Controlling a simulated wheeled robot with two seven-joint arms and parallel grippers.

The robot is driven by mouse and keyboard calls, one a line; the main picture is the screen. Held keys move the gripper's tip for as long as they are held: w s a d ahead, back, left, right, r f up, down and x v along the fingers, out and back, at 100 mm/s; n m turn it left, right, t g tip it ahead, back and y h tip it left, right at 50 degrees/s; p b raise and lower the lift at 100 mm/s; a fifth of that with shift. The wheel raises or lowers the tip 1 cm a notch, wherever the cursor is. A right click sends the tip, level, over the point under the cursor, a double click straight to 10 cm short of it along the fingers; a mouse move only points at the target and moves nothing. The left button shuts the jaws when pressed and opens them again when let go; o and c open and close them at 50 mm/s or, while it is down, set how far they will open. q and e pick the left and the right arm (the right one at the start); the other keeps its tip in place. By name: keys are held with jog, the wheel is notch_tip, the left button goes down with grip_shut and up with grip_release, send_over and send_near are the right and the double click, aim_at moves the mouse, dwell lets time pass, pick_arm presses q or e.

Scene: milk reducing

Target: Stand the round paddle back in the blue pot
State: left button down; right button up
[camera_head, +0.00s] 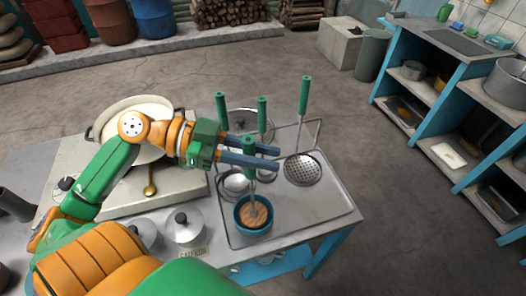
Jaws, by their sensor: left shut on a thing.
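The blue pot (238,222) stands on the metal tray at the front of the table. My left gripper (276,158) reaches in from the left above it, shut on the green handle of the round paddle (249,146). The handle is upright between the two fingers, and a thin shaft runs down from it into the pot's mouth. A brown, ridged round surface shows inside the pot, around the shaft's lower end. I cannot tell whether it touches the pot's bottom. My right gripper is out of view.
A skimmer (302,170) and other green-handled tools (262,115) stand on the tray (335,203) close behind and beside my gripper. A large pan (155,104) sits on the stove at left. Lidded pots (184,230) stand left of the blue pot. The tray's right front is clear.

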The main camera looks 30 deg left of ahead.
pick_arm(q)
jog(key=c, duration=0.6)
grip_release()
jog(key=shift+f, duration=0.1)
jog(key=b+v, duration=0.2)
jog(key=v, duration=0.5)
jog(key=shift+s, duration=0.1)
